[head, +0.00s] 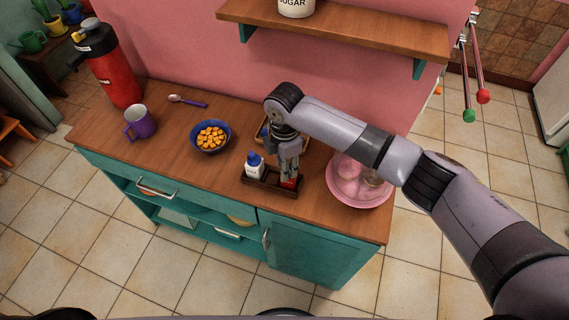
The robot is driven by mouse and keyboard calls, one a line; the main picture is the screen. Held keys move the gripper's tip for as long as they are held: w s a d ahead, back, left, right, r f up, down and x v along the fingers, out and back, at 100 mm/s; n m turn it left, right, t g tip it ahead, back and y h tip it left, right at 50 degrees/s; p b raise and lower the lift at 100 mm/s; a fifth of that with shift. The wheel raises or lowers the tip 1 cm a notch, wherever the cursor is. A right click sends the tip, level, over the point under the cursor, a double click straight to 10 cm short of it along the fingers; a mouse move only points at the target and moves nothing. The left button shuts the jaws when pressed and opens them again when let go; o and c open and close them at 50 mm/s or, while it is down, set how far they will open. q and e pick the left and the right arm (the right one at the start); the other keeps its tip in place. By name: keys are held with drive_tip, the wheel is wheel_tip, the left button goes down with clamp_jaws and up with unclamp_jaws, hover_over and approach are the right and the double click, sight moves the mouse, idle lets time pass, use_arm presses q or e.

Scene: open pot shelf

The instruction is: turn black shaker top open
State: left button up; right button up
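My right gripper (289,172) points down over the right end of a small dark wooden caddy (258,188) on the counter. A small item with a red lower part (289,183) stands in the caddy right under the fingers. Its upper part is hidden by the gripper, so I cannot make out a black top or whether the fingers are closed on it. A white shaker with a blue top (254,168) stands upright in the left part of the caddy, apart from the gripper. My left gripper is not in view.
A blue bowl of orange cubes (210,137), a purple mug (140,123), a spoon (188,101) and a red dispenser (112,70) stand to the left. A pink tray (345,198) with glassware lies under my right arm. A shelf (340,30) overhangs the back.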

wheel_tip(320, 180, up, 12)
idle(0.5)
idle(0.3)
